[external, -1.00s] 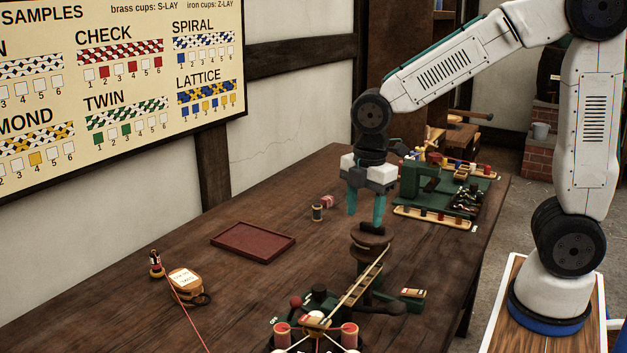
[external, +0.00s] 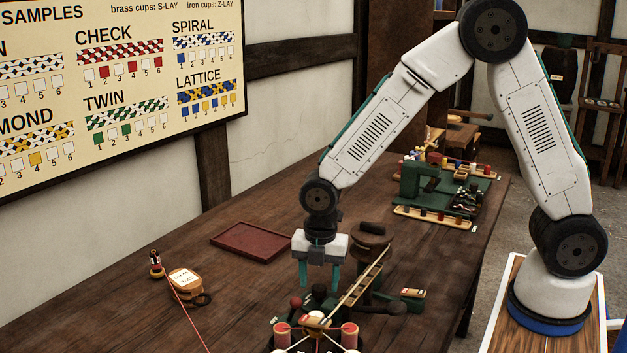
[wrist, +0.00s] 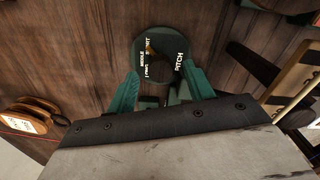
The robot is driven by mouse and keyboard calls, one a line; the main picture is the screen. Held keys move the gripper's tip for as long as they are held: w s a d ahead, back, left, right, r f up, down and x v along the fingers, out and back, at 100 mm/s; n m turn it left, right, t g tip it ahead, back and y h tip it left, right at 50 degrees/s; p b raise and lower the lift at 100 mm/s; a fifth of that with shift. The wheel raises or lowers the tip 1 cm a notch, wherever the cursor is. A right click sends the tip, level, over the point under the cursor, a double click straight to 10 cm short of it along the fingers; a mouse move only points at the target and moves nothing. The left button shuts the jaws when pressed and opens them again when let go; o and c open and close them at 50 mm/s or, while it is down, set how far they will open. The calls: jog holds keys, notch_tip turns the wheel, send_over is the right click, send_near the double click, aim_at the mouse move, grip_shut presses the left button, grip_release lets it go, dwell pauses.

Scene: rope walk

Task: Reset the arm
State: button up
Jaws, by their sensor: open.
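My gripper (external: 318,275) is open, with teal fingers pointing down over the bench, to the left of the brown wooden post and the slanted pale bar. In the wrist view my gripper (wrist: 156,88) shows both fingers apart with nothing held between them. Below and between the fingertips is a round dark green dial (wrist: 160,52) with a pointer and the word PITCH. The fingers look above it; I cannot tell the exact gap.
A dark red tray (external: 250,242) lies empty on the bench. A wooden tape case (external: 184,281) and a small spool (external: 155,264) with a red line stand at left. The braiding rig (external: 316,335) is at the front. A green machine (external: 425,185) stands at the back right.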

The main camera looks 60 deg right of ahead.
jog(key=shift+f, duration=0.65)
jog(key=m, duration=0.4)
jog(key=shift+r, duration=0.2)
jog(key=s+d+r+m+t, duration=0.1)
jog(key=s+d+r+m, duration=0.3)
jog(key=r, duration=0.4)
jog(key=s+d+r+m+t, duration=0.1)
jog(key=s+d+r+m, duration=0.25)
jog(key=r, duration=0.45)
jog(key=s+d+r+m+t, duration=0.25)
jog(key=d+r+m, duration=0.2)
jog(key=r, duration=0.25)
jog(key=s+d+r+m, duration=0.4)
jog(key=s+r+m, duration=0.1)
jog(key=s, duration=0.5)
jog(key=s+f+g, duration=0.3)
jog(key=s+f, duration=0.1)
jog(key=s, duration=0.4)
jog(key=shift+s+d+f+m, duration=0.15)
jog(key=shift+s+d+m, duration=0.1)
jog(key=shift+s+m, duration=0.05)
